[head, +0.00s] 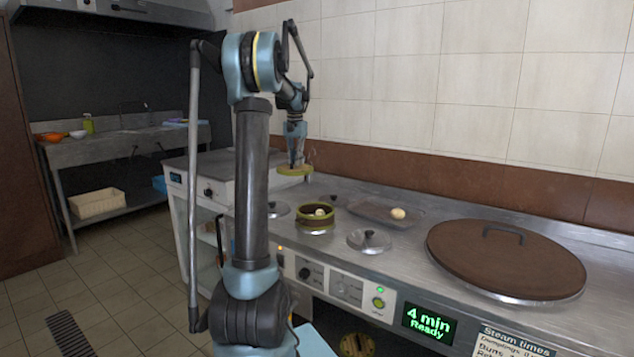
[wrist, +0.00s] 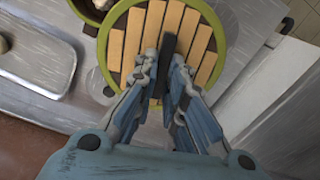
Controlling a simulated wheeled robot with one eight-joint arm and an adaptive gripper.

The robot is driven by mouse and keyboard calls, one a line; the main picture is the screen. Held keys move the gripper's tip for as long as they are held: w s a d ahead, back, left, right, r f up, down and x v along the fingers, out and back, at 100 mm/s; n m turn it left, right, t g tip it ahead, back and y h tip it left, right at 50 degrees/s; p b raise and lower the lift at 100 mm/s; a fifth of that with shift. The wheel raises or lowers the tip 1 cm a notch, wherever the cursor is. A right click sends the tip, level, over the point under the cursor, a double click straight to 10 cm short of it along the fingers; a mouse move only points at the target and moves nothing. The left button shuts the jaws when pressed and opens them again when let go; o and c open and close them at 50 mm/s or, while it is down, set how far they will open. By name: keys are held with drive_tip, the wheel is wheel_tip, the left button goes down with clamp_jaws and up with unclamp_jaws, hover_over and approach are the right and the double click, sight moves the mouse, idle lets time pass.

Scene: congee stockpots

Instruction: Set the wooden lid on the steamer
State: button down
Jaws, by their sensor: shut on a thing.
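The wooden lid (head: 294,171) is round, with pale slats, a green rim and a dark bar handle in the wrist view (wrist: 130,40). My gripper (head: 295,160) is shut on the handle and holds the lid above the counter. The fingers in the wrist view (wrist: 166,72) close around the bar from both sides. The steamer (head: 316,224) is a small round green basket, open on top with a pale bun (head: 320,212) inside. It stands in front of and a little right of the lid. Its edge shows at the top of the wrist view (wrist: 84,14), partly hidden by the lid.
A metal tray (head: 365,209) with one bun (head: 398,213) lies right of the steamer. Small metal covers with knobs sit nearby, one in front (head: 370,242) and one at left (head: 277,210). A large brown lid (head: 500,262) covers the counter's right. The tiled wall is behind.

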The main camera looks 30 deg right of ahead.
drive_tip(key=s+d+f+m, duration=0.1)
drive_tip(key=s+f+m, duration=0.15)
drive_tip(key=s, duration=0.45)
drive_tip(key=s+d+f+m, duration=0.1)
drive_tip(key=s+f, duration=0.2)
drive_tip(key=s, duration=0.3)
drive_tip(key=shift+s+f, duration=0.2)
drive_tip(key=shift+f, duration=2.6)
drive_tip(key=shift+f, duration=0.5)
drive_tip(key=c, duration=1.9)
unclamp_jaws()
drive_tip(key=shift+c, duration=0.2)
drive_tip(key=shift+r, duration=0.1)
wheel_tip(320, 180, up, 11)
drive_tip(key=shift+w, duration=0.15)
